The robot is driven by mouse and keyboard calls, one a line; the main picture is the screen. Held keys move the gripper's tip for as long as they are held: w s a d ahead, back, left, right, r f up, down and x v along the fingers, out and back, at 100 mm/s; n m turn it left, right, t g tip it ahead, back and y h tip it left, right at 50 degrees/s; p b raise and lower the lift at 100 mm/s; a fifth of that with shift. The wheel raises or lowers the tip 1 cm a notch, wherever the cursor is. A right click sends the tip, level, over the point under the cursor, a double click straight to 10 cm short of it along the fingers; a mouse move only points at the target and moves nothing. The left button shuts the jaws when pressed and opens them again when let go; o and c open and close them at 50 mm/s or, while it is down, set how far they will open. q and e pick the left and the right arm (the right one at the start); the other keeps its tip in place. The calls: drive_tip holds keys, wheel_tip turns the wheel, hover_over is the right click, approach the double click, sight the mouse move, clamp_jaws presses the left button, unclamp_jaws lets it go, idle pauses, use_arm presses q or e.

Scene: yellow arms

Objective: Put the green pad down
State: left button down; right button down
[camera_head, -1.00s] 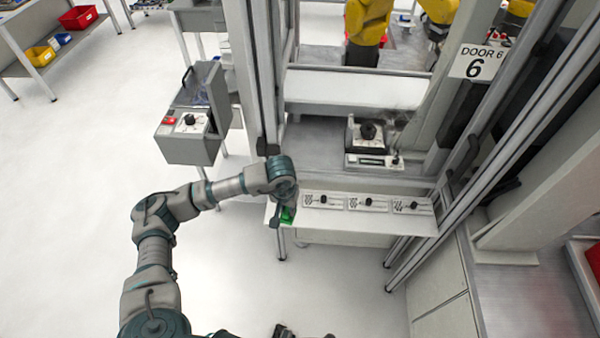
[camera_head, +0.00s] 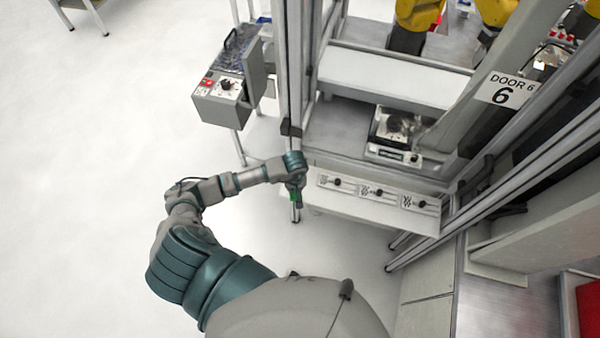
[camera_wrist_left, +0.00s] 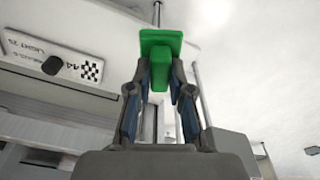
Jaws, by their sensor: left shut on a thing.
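The green pad (camera_wrist_left: 161,45) shows in the left wrist view as a flat green plate with a narrower green block below it. My left gripper (camera_wrist_left: 160,85) is shut on that block, with one finger on each side. In the head view the gripper (camera_head: 295,190) is at the left end of the narrow white shelf (camera_head: 375,207), and only a small bit of green shows there. I cannot tell whether the pad touches the shelf. My right gripper is not in view.
Several labelled plates with black knobs (camera_head: 378,192) line the shelf. A grey control box (camera_head: 226,95) stands to the left. A post (camera_head: 296,80) rises behind the gripper, and a device with a dial (camera_head: 395,140) sits behind the shelf. Open floor lies at left.

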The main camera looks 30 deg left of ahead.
use_arm(q)
drive_tip(key=w+b, duration=0.1)
drive_tip(key=w, duration=0.1)
drive_tip(key=w+a+b, duration=0.1)
drive_tip(key=w, duration=0.2)
drive_tip(key=w+a+f+b, duration=0.1)
drive_tip(key=w, duration=0.1)
drive_tip(key=shift+w+a, duration=0.25)
drive_tip(key=shift+w+d+r, duration=0.1)
drive_tip(key=shift+w+d, duration=0.05)
drive_tip(key=shift+w, duration=0.1)
drive_tip(key=shift+w+b, duration=0.45)
wheel_tip(320, 180, down, 3)
drive_tip(key=shift+s+r+b, duration=0.1)
drive_tip(key=shift+s+b, duration=0.05)
drive_tip(key=shift+b, duration=0.7)
drive_tip(key=shift+a+f, duration=0.2)
drive_tip(key=shift+f, duration=0.15)
drive_tip(key=shift+a, duration=0.4)
drive_tip(key=c, duration=1.1)
unclamp_jaws()
drive_tip(key=shift+o, duration=0.2)
drive_tip(key=shift+d, duration=0.25)
drive_tip(key=shift+r, duration=0.15)
wheel_tip(320, 180, up, 12)
drive_tip(key=s+b, duration=0.1)
drive_tip(key=shift+d, duration=0.35)
